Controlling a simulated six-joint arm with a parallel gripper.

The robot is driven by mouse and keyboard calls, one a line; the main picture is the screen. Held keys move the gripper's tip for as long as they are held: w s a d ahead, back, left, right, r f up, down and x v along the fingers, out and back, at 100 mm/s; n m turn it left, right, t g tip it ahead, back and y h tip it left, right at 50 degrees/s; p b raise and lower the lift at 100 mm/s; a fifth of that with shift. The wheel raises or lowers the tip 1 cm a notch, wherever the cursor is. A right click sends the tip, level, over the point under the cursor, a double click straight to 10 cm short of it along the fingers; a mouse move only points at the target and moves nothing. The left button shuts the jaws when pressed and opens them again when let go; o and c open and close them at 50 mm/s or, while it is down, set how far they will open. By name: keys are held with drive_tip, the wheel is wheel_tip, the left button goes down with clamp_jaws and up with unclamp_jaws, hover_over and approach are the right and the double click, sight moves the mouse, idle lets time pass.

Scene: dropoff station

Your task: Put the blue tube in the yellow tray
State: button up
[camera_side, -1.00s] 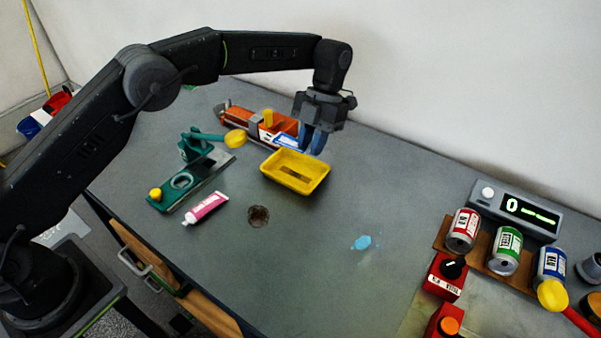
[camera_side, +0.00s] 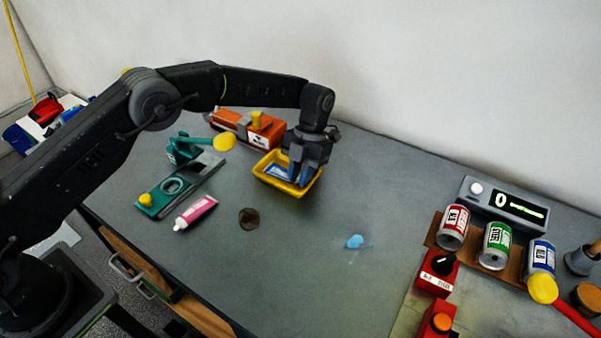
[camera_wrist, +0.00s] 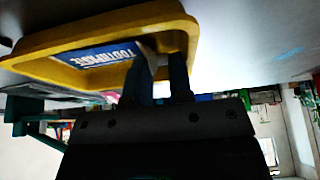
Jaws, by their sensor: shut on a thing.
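The yellow tray (camera_side: 272,184) stands on the grey bench below my gripper. It also shows in the wrist view (camera_wrist: 120,22). The blue tube (camera_side: 279,172) is within the tray's rim, with white lettering visible in the wrist view (camera_wrist: 98,54). My gripper (camera_side: 299,179) points down into the right part of the tray and is shut on one end of the tube. The fingers hide that end. I cannot tell whether the tube rests on the tray's floor.
An orange machine (camera_side: 264,137) stands just behind the tray. A green fixture (camera_side: 160,199) and a pink tube (camera_side: 195,212) lie to the left. Several cans, including a green one (camera_side: 495,246), and red control boxes (camera_side: 437,275) are at the right.

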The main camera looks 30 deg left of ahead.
drive_tip(key=o, duration=0.7)
drive_tip(key=v, duration=0.6)
drive_tip(key=shift+w+r, duration=0.2)
drive_tip(key=shift+r, duration=0.15)
drive_tip(key=shift+w+r, duration=0.15)
drive_tip(key=shift+r, duration=0.3)
